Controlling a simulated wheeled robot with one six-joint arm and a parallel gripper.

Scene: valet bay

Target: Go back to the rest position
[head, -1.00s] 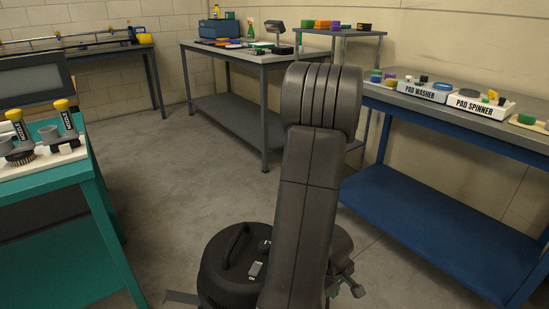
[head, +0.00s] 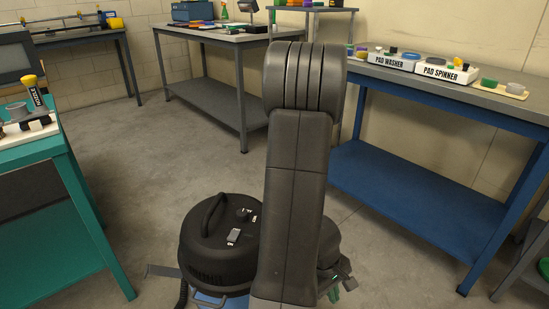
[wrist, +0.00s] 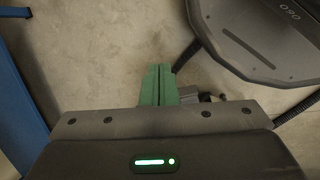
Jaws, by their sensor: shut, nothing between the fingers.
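My gripper (wrist: 158,85) shows in the wrist view with its two green fingers together and nothing between them. Bare concrete floor lies beyond the fingertips. In the head view my arm rises in the middle and hides most of the gripper; a small green part (head: 335,292) shows low beside the arm.
A black canister vacuum (head: 215,235) stands on the floor beside my arm. A blue bench (head: 415,200) with pad washer and pad spinner stands right, a teal bench (head: 85,225) left, a grey table (head: 215,98) behind. The floor between them (head: 130,150) is clear.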

